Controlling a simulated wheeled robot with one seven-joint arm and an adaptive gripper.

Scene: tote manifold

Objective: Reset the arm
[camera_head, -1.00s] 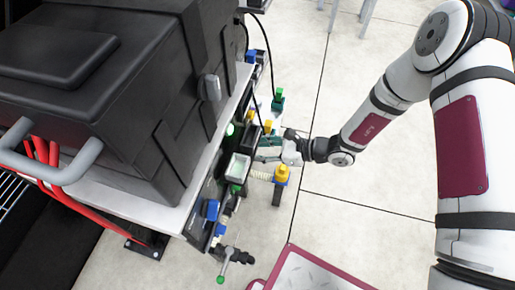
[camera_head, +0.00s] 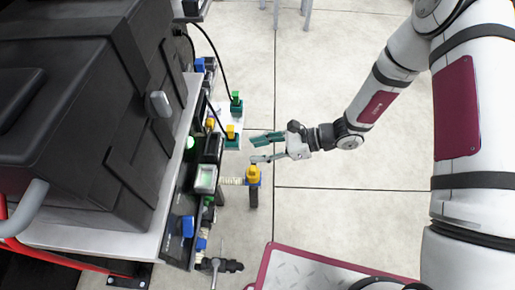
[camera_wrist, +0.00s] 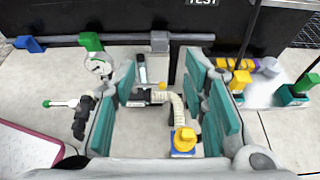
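My gripper (camera_head: 262,148) is beside the manifold on the cart's right side in the head view. Its two teal-padded fingers are apart and nothing is between them. The wrist view also shows my gripper (camera_wrist: 165,112) spread wide. A yellow knob on a blue fitting (camera_wrist: 184,140) shows past the gap between the fingers, at the end of a ribbed pale hose (camera_wrist: 176,108). In the head view this yellow knob (camera_head: 253,173) is just below the fingertips; I cannot tell whether they touch. My white arm (camera_head: 385,90) reaches in from the right.
The manifold panel (camera_head: 181,215) carries several coloured valves and a gauge (camera_wrist: 98,64). Green and yellow handled valves (camera_head: 235,103) stand near the gripper. A large black case (camera_head: 75,130) sits on the cart.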

